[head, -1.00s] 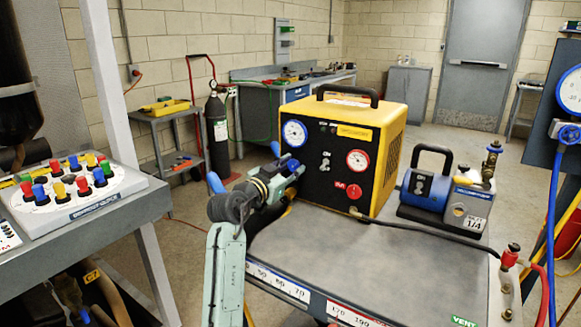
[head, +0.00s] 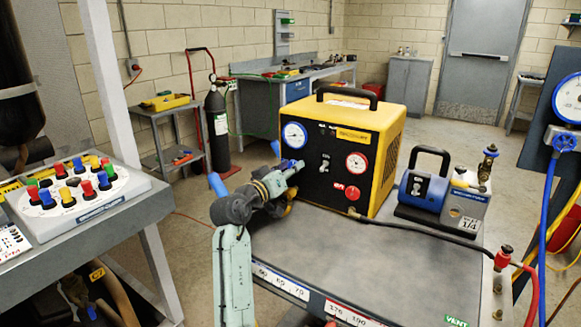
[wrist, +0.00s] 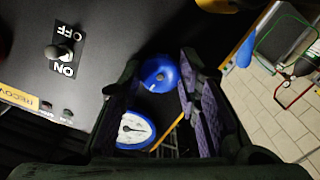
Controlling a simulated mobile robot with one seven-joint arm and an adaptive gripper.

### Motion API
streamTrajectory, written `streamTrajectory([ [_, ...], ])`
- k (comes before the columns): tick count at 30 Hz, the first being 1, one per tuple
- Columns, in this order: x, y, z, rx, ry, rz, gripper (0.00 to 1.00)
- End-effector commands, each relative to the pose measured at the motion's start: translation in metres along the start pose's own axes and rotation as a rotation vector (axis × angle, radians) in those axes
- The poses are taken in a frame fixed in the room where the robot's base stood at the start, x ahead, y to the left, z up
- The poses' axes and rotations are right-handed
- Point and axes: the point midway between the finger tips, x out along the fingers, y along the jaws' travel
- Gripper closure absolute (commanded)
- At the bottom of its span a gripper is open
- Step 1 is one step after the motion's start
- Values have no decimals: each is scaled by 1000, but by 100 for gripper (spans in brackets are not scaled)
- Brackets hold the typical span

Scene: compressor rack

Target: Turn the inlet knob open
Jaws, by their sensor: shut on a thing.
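The blue inlet knob (wrist: 158,74) shows in the wrist view on the black front panel, between my two fingers. My gripper (head: 290,170) is at the left part of the panel of the yellow recovery unit (head: 400,152), and it is shut on the blue knob. In the head view my gripper hides most of the knob. The blue-rimmed gauge (head: 295,135) is just above my gripper; it also shows in the wrist view (wrist: 136,130). How far the knob is turned cannot be told.
An ON/OFF toggle switch (wrist: 62,52) is beside the knob on the panel. A red-rimmed gauge (head: 357,162) and a red knob (head: 352,194) are to the right. A blue pump (head: 425,190) stands right of the unit. The cart top (head: 350,255) in front is mostly clear.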

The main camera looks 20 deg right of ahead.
Motion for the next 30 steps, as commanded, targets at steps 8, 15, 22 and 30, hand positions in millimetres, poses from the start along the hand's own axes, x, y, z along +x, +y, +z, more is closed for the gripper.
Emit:
streamTrajectory([
  [8,0,0,1,-30,-1,0,97],
  [15,0,0,1,-30,-1,0,97],
  [22,0,0,0,-29,0,0,58],
  [30,0,0,0,-29,0,0,49],
])
